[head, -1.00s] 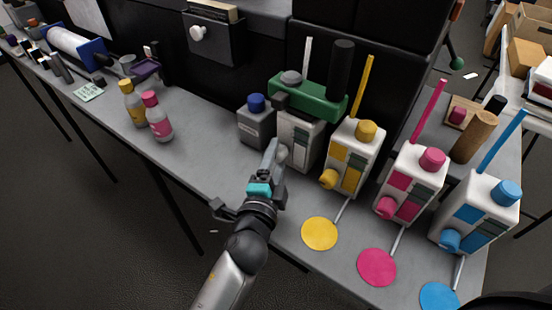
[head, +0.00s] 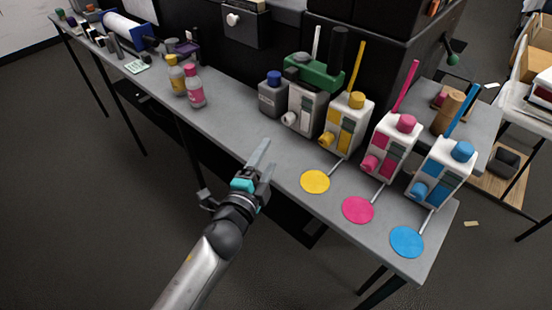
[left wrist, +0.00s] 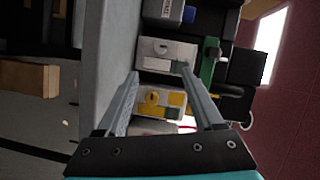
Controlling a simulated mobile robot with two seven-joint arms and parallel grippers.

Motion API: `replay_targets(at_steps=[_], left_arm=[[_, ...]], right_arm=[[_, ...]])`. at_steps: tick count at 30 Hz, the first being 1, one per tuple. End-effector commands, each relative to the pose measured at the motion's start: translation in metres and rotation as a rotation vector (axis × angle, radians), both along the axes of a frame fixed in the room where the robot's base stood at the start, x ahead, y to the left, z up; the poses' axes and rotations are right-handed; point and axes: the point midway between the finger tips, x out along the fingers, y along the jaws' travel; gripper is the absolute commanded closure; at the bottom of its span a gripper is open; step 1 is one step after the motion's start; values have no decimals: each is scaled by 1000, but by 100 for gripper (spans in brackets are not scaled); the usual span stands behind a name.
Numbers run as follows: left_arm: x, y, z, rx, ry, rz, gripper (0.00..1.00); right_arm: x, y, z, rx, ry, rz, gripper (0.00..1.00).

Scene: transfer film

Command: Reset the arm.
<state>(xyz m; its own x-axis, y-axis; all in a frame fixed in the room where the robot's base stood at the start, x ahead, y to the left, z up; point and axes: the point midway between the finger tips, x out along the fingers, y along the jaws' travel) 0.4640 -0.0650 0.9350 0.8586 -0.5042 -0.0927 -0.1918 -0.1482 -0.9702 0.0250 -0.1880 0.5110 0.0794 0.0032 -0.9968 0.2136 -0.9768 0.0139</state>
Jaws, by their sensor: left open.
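My left gripper (head: 263,165) is open and empty at the front edge of the grey table, apart from the dispensers. In the left wrist view its two fingers (left wrist: 160,95) are spread with nothing between them in their grip. The white dispenser (head: 304,110) with a green top stands behind it, and it also shows in the left wrist view (left wrist: 166,50). The yellow dispenser (head: 345,122) stands to its right and shows in the left wrist view (left wrist: 160,100) too. My right gripper is not in view.
The pink dispenser (head: 391,145) and blue dispenser (head: 440,170) stand further right. A yellow disc (head: 315,182), pink disc (head: 358,210) and blue disc (head: 407,242) lie in front. Yellow (head: 176,75) and pink (head: 194,87) bottles stand left. The floor in front of the table is clear.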

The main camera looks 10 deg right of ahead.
Motion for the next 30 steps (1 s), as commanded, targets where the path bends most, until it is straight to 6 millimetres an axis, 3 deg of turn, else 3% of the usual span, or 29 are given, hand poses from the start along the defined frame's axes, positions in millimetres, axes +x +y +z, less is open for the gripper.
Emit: replay_targets(at_steps=[22, 26, 30], left_arm=[[2, 9, 0, -17, 21, 25, 31], [0, 38, -4, -103, 127, 151, 31], [-19, 93, -21, -263, 345, 386, 31]], right_arm=[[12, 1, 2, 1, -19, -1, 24], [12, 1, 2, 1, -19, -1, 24], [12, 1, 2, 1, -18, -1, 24]])
